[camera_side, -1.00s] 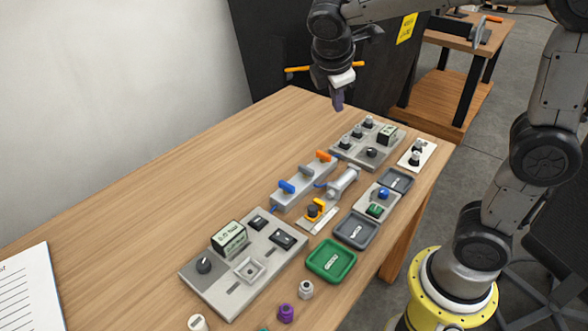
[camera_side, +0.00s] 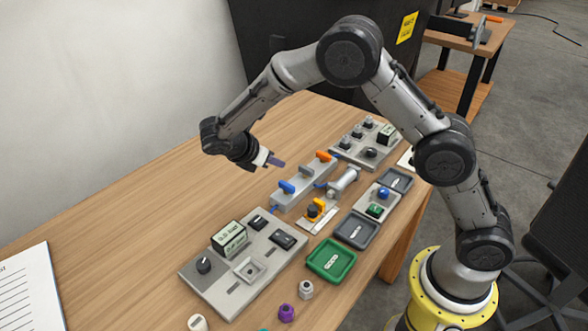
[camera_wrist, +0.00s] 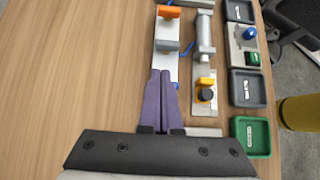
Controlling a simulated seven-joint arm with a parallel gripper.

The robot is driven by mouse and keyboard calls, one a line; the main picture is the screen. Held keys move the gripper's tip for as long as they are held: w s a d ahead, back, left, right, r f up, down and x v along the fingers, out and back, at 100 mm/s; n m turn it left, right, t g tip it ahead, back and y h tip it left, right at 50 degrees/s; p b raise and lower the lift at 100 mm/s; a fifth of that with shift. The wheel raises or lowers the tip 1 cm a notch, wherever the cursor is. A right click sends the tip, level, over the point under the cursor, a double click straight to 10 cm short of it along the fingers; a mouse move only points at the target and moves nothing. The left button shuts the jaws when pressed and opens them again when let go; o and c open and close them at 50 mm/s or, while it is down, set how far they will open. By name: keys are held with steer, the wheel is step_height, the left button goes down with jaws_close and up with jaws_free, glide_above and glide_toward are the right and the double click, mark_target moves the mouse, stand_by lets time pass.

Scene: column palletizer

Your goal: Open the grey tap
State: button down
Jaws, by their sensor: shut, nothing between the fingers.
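The grey tap (camera_side: 306,171) is the middle handle on a light grey manifold block (camera_side: 293,201), between a blue tap (camera_side: 286,187) and an orange tap (camera_side: 323,156). My gripper (camera_side: 282,164) is shut and empty, with its purple fingers to the left of the grey tap and apart from it in the side view. In the wrist view the grey tap (camera_wrist: 167,45) lies just beyond the fingertips (camera_wrist: 160,72), and the orange tap (camera_wrist: 168,12) is farther off. The fingers mostly hide the blue tap there; a bit of blue shows beside them.
A silver cylinder (camera_side: 345,180) and an orange-black knob (camera_side: 315,211) stand right of the block. Green (camera_side: 331,260) and grey (camera_side: 357,230) trays lie nearer my base. Control panels sit at front (camera_side: 226,280) and back (camera_side: 355,150).

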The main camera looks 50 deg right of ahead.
mark_target(300, 170)
steer(key=x, duration=1)
steer(key=shift+w+d+m+g, duration=0.1)
steer(key=shift+w+m+g, duration=0.1)
steer(key=shift+m+g, duration=0.35)
steer(key=shift+w+d+m+g, duration=0.15)
steer(key=shift+m+g, duration=0.2)
steer(key=shift+m, duration=0.3)
stand_by(0.4)
steer(key=shift+w+d+m+g+y, duration=0.15)
steer(key=shift+w+m+g+y, duration=0.15)
steer(key=shift+m+g, duration=0.4)
steer(key=m+g, duration=0.1)
steer(key=m, duration=0.1)
steer(key=d+m+g+y, duration=0.1)
steer(key=m, duration=0.1)
steer(key=shift+w, duration=0.4)
steer(key=shift+w+d, duration=0.2)
steer(key=shift+d, duration=1.2)
steer(key=shift+a, duration=0.1)
